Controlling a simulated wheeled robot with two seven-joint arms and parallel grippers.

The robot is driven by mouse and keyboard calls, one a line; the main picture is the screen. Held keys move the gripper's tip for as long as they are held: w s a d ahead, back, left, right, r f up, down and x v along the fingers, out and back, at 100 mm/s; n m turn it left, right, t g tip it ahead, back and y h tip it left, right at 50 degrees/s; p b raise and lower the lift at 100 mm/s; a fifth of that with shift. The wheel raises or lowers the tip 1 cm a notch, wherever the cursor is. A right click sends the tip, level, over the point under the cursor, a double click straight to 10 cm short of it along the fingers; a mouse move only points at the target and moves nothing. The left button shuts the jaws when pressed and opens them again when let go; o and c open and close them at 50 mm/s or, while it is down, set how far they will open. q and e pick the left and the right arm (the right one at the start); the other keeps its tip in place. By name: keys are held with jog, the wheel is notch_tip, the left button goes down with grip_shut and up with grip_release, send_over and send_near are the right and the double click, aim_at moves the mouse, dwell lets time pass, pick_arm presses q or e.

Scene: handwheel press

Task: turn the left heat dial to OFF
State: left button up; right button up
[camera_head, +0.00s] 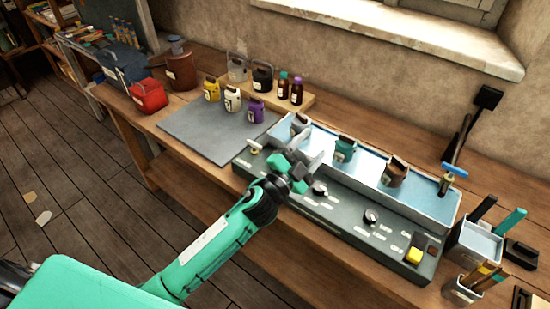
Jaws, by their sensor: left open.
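The heating unit's dark control panel (345,212) runs along the front of a long pale-blue tray. A round dark dial with a pale mark, the left one of two that show (320,188), sits just right of my left gripper. A second dial (371,217) is farther right on the panel. The labels are too small to read, so I cannot tell either setting. My left gripper (290,150) is open above the panel's left part, with its grey fingers over the tray's front edge. It hides part of the panel. My right gripper is not in view.
The tray (425,198) holds a grey, a teal (344,149) and a brown pot (394,173). A yellow button (414,256) is at the panel's right end. A grey mat (200,130) lies left, with small jugs behind it. Tool cups (478,240) stand right.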

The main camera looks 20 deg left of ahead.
pick_arm(q)
jog(key=s+d+r+m+g+h, duration=0.2)
jog(key=d+r+m+g+h, duration=0.2)
jog(key=d+m+g+h, duration=1.2)
jog(key=w+a+f+m+g+y, duration=0.35)
jog(key=a+f+m+y, duration=0.35)
jog(key=a+m+y, duration=0.7)
jog(key=w+a+r+n+y, duration=0.1)
jog(key=w+a+n+y, duration=0.15)
jog(key=a+y, duration=0.35)
jog(key=w+a+r+n+y, duration=0.1)
jog(key=w+a+n+y, duration=0.15)
jog(key=a+y, duration=0.35)
jog(key=shift+t+h, duration=0.35)
jog(key=shift+h, duration=0.25)
jog(key=f+p, duration=0.1)
jog(key=f, duration=0.3)
jog(key=f+p, duration=0.2)
jog(key=f, duration=0.2)
jog(key=a+f+p, duration=0.1)
jog(key=f, duration=0.3)
jog(key=shift+f, duration=0.4)
jog(key=shift+c, duration=0.2)
jog(key=c, duration=0.9)
